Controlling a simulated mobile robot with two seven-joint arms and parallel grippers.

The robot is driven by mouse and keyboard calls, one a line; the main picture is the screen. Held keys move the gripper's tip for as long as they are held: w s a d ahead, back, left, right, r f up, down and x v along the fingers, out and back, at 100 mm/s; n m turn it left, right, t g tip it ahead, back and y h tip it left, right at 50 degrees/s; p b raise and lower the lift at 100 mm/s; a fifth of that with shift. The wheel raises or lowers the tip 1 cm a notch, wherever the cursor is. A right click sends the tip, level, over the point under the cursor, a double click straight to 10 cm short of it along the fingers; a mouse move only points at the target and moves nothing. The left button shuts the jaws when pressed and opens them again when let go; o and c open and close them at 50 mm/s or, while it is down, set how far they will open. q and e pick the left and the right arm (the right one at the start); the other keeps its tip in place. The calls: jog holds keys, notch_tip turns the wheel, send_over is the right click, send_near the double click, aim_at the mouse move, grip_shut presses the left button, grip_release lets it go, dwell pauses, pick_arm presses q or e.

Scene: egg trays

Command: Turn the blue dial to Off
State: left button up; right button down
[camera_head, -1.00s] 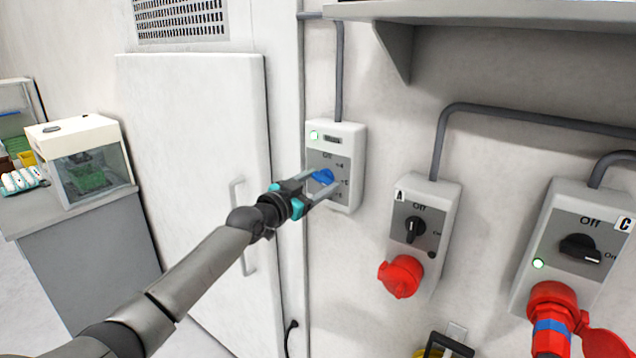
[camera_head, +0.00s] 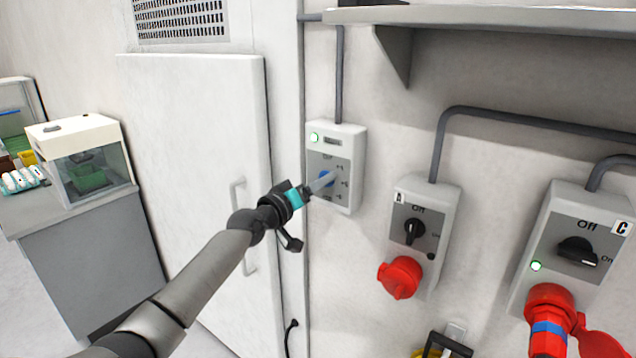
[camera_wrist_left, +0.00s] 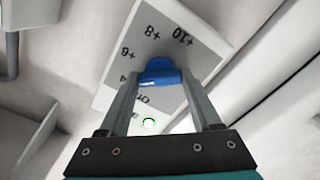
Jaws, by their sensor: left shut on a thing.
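The blue dial (camera_head: 326,177) is on a grey-white wall box (camera_head: 349,139) with a green light, marked Off and with plus numbers. In the left wrist view the blue dial (camera_wrist_left: 160,70) sits between the two fingers of my left gripper (camera_wrist_left: 158,82), which is shut on it. The wrist view is turned, so the numbers +6, +8 and +10 look upside down. A pale mark shows on the dial's edge, but I cannot tell exactly which label it meets. In the head view my left gripper (camera_head: 322,183) partly covers the dial. My right gripper is not in view.
To the right are switch box A (camera_head: 426,203) and switch box C (camera_head: 578,235), with black knobs and red plugs. A shelf (camera_head: 480,17) juts out above. A white door (camera_head: 195,150) with a handle is to the left.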

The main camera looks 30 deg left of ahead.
pick_arm(q)
jog(key=n+p, duration=0.2)
jog(key=n, duration=0.8)
jog(key=shift+p, duration=0.3)
jog(key=shift+n, duration=0.4)
jog(key=o, duration=1.4)
jog(key=shift+s, duration=0.1)
jog(key=shift+s+a+b, duration=0.15)
jog(key=shift+s+a, duration=0.05)
jog(key=shift+s, duration=2.3)
jog(key=shift+s+a+b, duration=0.2)
jog(key=shift+s, duration=2.3)
jog(key=shift+s+a+b, duration=0.15)
jog(key=shift+s+a, duration=0.05)
jog(key=shift+s, duration=2.3)
